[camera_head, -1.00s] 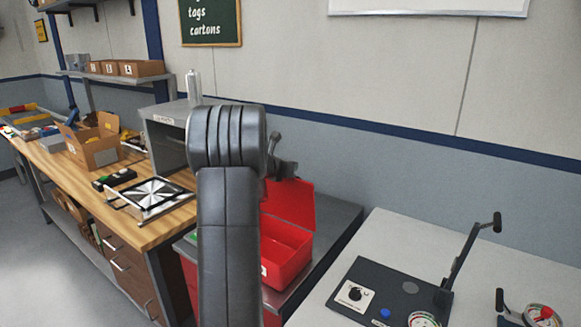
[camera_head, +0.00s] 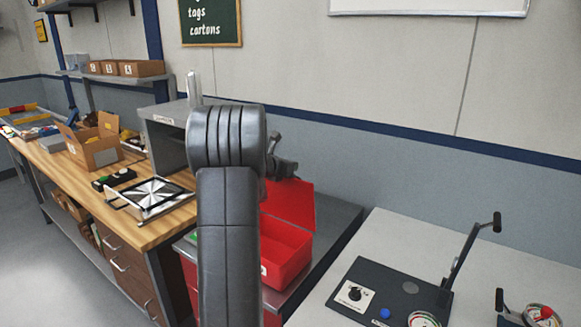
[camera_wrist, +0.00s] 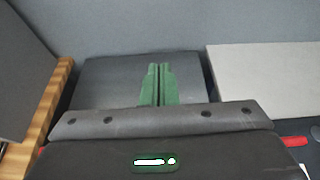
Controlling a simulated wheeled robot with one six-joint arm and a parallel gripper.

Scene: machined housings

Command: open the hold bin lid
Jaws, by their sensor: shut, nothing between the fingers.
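The red hold bin (camera_head: 288,262) stands on a dark-topped stand in the head view, with part of its inside showing. Its red lid (camera_head: 292,204) stands raised at the back edge of the bin, so the bin is open. My arm covers the left part of the bin and lid. My gripper (camera_wrist: 159,68) shows in the wrist view with its green fingers together and nothing between them. It is over the dark stand top, apart from the lid as far as I can see. Small red edges show at both sides of the wrist view. In the head view the fingers are hidden behind my arm.
A wooden bench (camera_head: 165,222) on the left holds an open carton (camera_head: 95,142), a grey cabinet (camera_head: 168,140) and a framed fixture (camera_head: 152,196). A light table (camera_head: 335,290) on the right carries a lever device (camera_head: 395,290). A wall stands behind.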

